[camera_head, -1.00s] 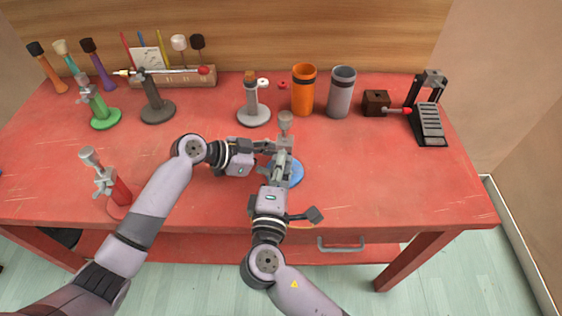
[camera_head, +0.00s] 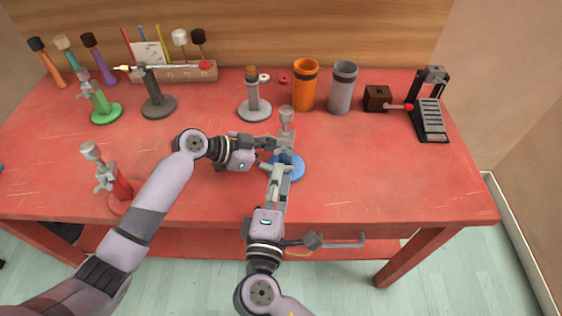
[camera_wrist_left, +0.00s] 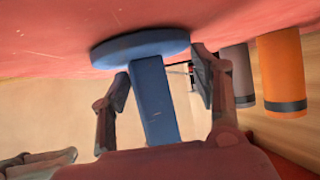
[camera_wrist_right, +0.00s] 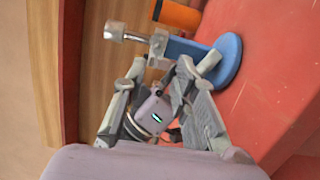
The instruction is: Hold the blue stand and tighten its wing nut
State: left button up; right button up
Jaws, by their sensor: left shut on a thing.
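The blue stand (camera_head: 296,170) is upright on the red table, with a grey knob on top (camera_head: 286,115). Its blue post (camera_wrist_left: 152,95) and round base (camera_wrist_left: 140,46) show in the left wrist view. My left gripper (camera_head: 272,147) comes from the left and is shut on the stand's post. My right gripper (camera_head: 280,170) reaches in from the front. In the right wrist view its fingers (camera_wrist_right: 163,72) are spread, with the grey wing nut (camera_wrist_right: 157,45) just beyond their tips. Contact with the nut cannot be told. The head view hides the nut partly behind the grippers.
A red stand (camera_head: 118,185) is at the front left, a green stand (camera_head: 104,108) at the back left. A grey stand (camera_head: 253,105), orange cup (camera_head: 304,88) and grey cup (camera_head: 342,90) stand behind. A black pedal device (camera_head: 431,112) is at right. The front right of the table is clear.

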pick_arm(q)
jog(key=shift+s+f, duration=0.1)
jog(key=shift+f, duration=0.05)
pick_arm(e)
jog(key=s, duration=0.6)
jog(key=shift+a, duration=0.4)
jog(key=shift+s, duration=0.1)
pick_arm(q)
jog(key=o, duration=0.9)
jog(key=shift+o, duration=0.2)
jog(key=shift+a, duration=0.1)
